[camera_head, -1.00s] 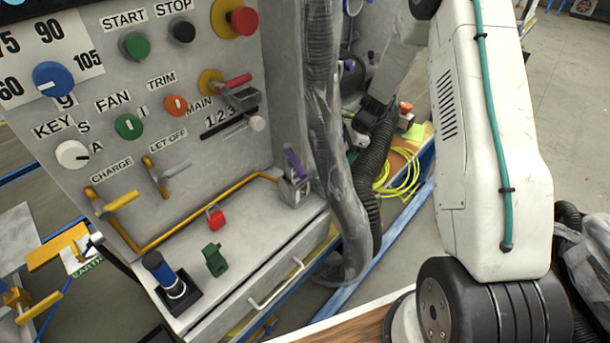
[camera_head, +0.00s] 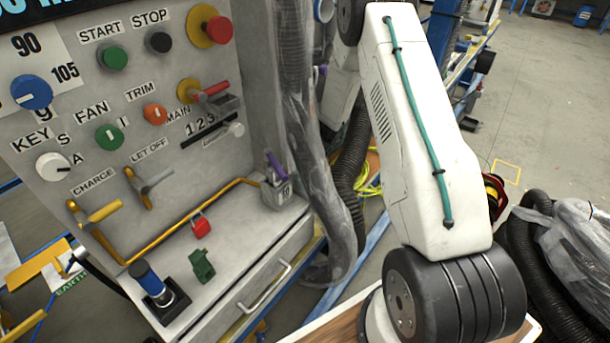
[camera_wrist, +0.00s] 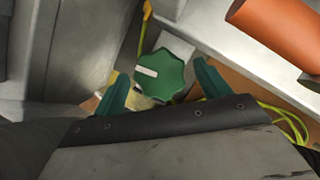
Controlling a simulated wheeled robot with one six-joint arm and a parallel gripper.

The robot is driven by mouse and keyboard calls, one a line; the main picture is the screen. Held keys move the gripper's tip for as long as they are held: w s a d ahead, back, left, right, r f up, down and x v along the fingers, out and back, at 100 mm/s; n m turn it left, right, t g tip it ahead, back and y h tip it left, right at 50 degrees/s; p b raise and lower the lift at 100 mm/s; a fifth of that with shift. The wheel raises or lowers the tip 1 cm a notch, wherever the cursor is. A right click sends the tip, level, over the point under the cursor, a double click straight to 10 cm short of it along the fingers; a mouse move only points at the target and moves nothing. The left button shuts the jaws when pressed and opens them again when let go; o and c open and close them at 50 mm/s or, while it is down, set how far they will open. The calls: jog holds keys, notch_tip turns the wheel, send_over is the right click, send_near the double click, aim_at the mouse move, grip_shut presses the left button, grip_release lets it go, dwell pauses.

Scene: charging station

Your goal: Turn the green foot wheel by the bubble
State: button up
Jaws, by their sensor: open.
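A lobed green wheel (camera_wrist: 165,78) with a white mark on its face is near the middle of the wrist view. My gripper (camera_wrist: 162,70) is open, with one teal finger on each side of the wheel. I see a gap between the wheel and each finger; I cannot tell how deep the fingers reach around it. Both fingers and the dark gripper body show along the bottom. I cannot make out a bubble. In the head view my arm hides the wheel and the gripper.
An orange cylinder (camera_wrist: 275,28) is at the upper right of the wrist view, with yellow-green cable (camera_wrist: 285,118) below it. In the head view, the control panel (camera_head: 130,60) fills the left, and a grey hose (camera_head: 318,180) hangs between panel and arm. Open floor (camera_head: 545,100) lies at the right.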

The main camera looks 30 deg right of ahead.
jog(key=c, duration=0.9)
jog(key=n, duration=0.1)
jog(key=n+g, duration=0.1)
jog(key=n, duration=0.2)
jog(key=shift+w+n+g+y, duration=0.25)
jog(key=shift+n+g+y, duration=0.05)
jog(key=shift+n+g, duration=0.1)
jog(key=shift+c, duration=0.2)
jog(key=o, duration=0.9)
jog(key=shift+o, duration=0.2)
jog(key=v, duration=0.7)
jog(key=shift+d+r, duration=0.2)
jog(key=shift+r, duration=0.15)
